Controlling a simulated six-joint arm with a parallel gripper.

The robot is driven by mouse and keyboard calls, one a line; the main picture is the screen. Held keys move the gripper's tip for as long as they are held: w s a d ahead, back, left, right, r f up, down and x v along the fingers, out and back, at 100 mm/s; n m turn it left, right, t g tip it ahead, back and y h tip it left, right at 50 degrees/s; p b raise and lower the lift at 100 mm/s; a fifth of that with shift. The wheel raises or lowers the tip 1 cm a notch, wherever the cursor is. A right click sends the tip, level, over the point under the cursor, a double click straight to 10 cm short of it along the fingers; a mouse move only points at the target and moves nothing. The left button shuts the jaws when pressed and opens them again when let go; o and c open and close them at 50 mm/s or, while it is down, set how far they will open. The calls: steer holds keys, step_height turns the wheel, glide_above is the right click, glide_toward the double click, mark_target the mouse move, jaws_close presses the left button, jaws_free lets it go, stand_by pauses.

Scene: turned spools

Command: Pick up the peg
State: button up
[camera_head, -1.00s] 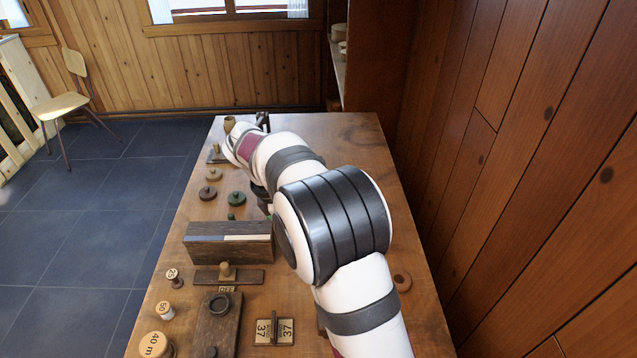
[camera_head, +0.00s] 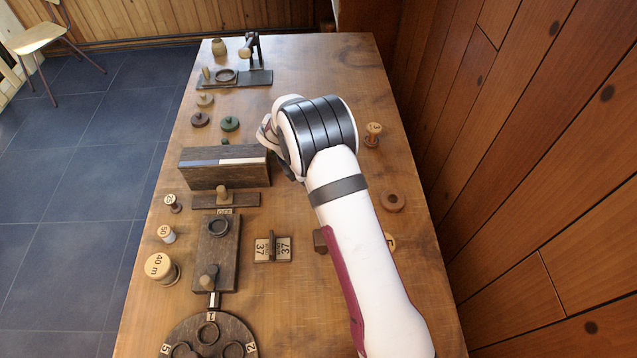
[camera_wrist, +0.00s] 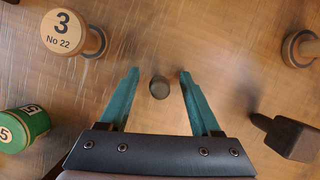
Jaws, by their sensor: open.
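A small grey-brown upright cylinder, which looks like the peg (camera_wrist: 159,88), stands on the wooden table in the wrist view. My gripper (camera_wrist: 158,73) is open, with its two teal fingers on either side of the peg and visible gaps to it. The peg's round top faces the camera; I cannot tell how far the fingers are above the table. In the head view my arm covers the gripper and this peg.
A spool marked 3 (camera_wrist: 72,33), a green spool (camera_wrist: 22,130), a dark block with a handle (camera_wrist: 290,138) and another spool (camera_wrist: 299,48) surround the gripper. In the head view a long dark block (camera_head: 224,168) stands left of my arm. The far right tabletop is clear.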

steer(key=shift+r, duration=0.1)
jaws_close()
stand_by(0.3)
